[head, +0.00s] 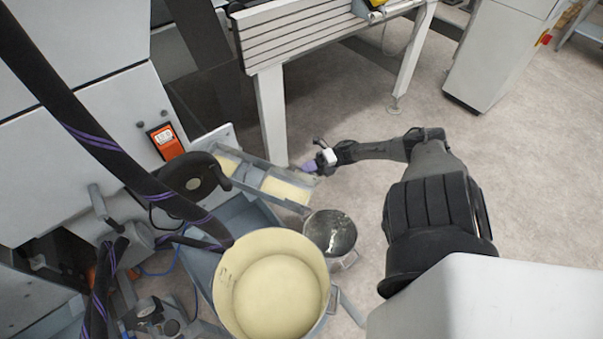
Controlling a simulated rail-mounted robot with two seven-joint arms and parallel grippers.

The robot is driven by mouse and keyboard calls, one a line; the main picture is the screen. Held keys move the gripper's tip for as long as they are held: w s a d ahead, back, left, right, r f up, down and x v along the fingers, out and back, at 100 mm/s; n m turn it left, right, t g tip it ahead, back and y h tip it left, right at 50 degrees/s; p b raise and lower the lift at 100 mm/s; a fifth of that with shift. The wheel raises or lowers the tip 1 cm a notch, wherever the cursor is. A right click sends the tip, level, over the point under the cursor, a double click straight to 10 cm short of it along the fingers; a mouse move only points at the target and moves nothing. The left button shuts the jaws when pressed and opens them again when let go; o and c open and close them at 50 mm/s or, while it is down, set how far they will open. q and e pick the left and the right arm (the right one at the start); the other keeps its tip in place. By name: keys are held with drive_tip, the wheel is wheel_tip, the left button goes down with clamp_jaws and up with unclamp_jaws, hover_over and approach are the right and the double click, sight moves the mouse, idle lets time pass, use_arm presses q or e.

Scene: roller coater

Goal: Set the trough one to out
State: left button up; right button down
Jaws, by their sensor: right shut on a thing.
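A grey metal trough (252,176) sticks out from the machine at centre left, sloping down to the right. Cream-coloured material shows in it in two patches, with a grey part between. My left gripper is not in view.
A large bucket of cream material (228,275) stands in front of the trough. A smaller metal pail (331,232) stands below the trough's outer end. A white-legged table (272,115) stands behind. An orange device (166,141) is on the machine.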

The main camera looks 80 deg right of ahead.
drive_tip(key=shift+d+f, duration=0.1)
drive_tip(key=shift+f, duration=0.05)
drive_tip(key=c, duration=1.6)
unclamp_jaws()
drive_tip(key=o, duration=0.4)
drive_tip(key=shift+d, duration=0.3)
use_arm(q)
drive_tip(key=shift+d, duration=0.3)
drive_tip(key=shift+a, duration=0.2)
use_arm(e)
drive_tip(key=shift+a, duration=0.15)
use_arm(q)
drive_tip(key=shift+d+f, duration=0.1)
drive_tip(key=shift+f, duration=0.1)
use_arm(e)
drive_tip(key=v, duration=1.3)
drive_tip(key=shift+s+d, duration=0.25)
drive_tip(key=shift+d, duration=0.1)
